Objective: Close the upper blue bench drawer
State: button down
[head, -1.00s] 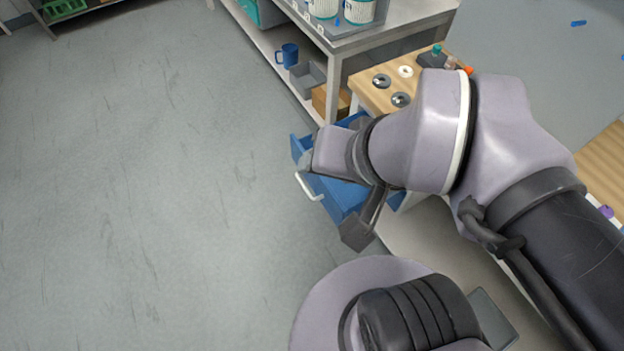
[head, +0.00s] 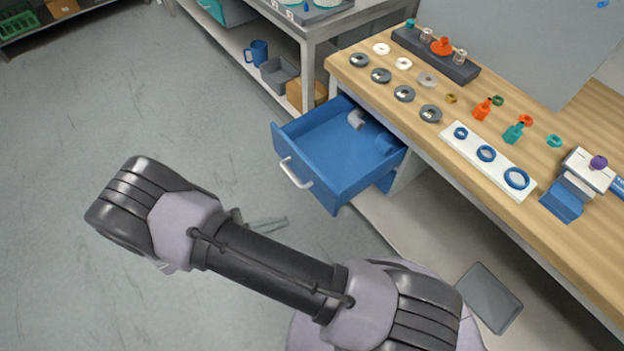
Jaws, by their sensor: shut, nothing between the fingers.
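The upper blue bench drawer (head: 330,165) stands pulled out from the left end of the wooden-topped bench (head: 470,140). Its white bar handle (head: 294,173) is on the front panel, facing left and down in the picture. A small grey-white part (head: 356,120) and a blue part (head: 384,143) lie inside near its back. My arm crosses the lower left of the view, in front of the drawer and apart from it in the picture. My gripper cannot be made out; the arm hides that area. A small grey-green piece beside the arm is unclear.
The bench top carries rings, small bottles and a white strip with blue rings (head: 487,154). A grey shelf table (head: 310,25) stands behind the drawer, with a blue mug (head: 257,52) and bins below.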

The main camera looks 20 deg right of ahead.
aim_at(332, 206)
notch_tip(332, 206, down, 8)
jog(key=s+n+t+h, duration=0.2)
jog(key=n+t, duration=0.2)
jog(key=t, duration=0.1)
jog(key=shift+n, duration=0.3)
jog(key=b+x, duration=0.2)
jog(key=x, duration=0.5)
jog(key=b+x, duration=0.2)
jog(key=x, duration=0.5)
jog(key=shift+f, duration=0.2)
